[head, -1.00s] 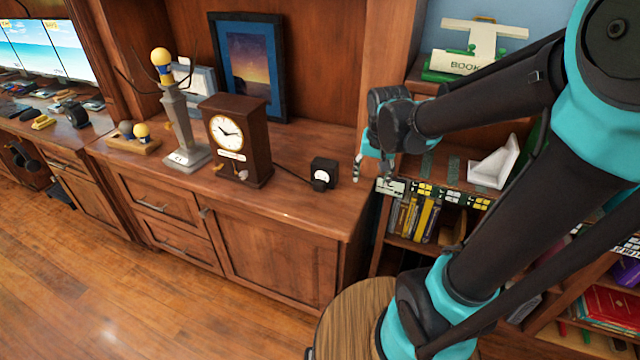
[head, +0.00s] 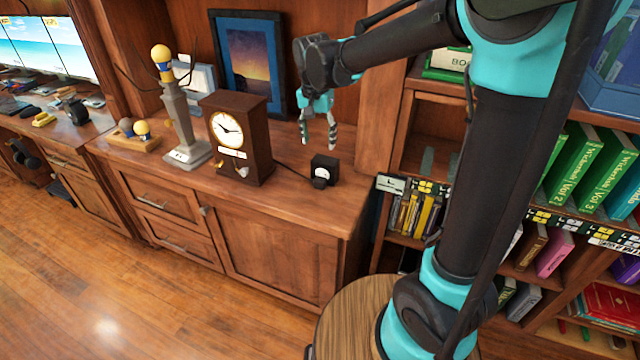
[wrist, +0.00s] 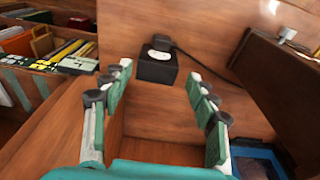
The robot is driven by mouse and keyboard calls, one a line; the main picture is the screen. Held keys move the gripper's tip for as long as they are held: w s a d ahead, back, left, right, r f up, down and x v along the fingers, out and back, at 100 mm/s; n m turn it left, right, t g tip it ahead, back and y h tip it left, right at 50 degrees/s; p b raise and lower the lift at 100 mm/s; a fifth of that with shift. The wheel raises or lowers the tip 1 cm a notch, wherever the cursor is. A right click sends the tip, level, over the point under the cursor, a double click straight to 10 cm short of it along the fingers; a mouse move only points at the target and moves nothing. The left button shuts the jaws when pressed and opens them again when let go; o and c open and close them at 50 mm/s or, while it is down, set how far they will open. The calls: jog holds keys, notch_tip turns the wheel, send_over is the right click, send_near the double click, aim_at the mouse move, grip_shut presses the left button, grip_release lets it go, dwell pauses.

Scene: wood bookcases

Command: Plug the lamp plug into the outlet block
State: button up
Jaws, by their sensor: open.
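The outlet block (head: 326,165) is a small black box with a white face, near the cabinet top's front right edge. A black plug (head: 320,182) sits against its white-faced side; I cannot tell whether it is seated. A dark cord (head: 292,172) runs left from it behind the clock. In the wrist view the block (wrist: 157,70) lies between my fingers, with the plug (wrist: 162,41) beyond it. My gripper (head: 320,146) points down, open and empty, above and just behind the block. Its fingers also show apart in the wrist view (wrist: 159,76).
A dark wooden clock (head: 241,138) stands left of the block. A grey pedestal (head: 181,125) with a yellow ball on top stands further left. A framed picture (head: 249,58) leans at the back. Bookshelves (head: 412,215) adjoin on the right. The cabinet top around the block is mostly clear.

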send_near(320, 179)
jog(key=f, duration=0.5)
jog(key=shift+w+d, duration=0.2)
jog(key=shift+w, duration=0.1)
jog(key=shift+w+f, duration=0.2)
jog(key=shift+f, duration=1.1)
jog(key=shift+w+f, duration=0.2)
jog(key=shift+f, duration=1.05)
jog(key=shift+c, duration=0.4)
jog(key=c, duration=1.2)
jog(key=shift+r, duration=0.1)
notch_tip(320, 179, up, 20)
jog(key=shift+f, duration=0.1)
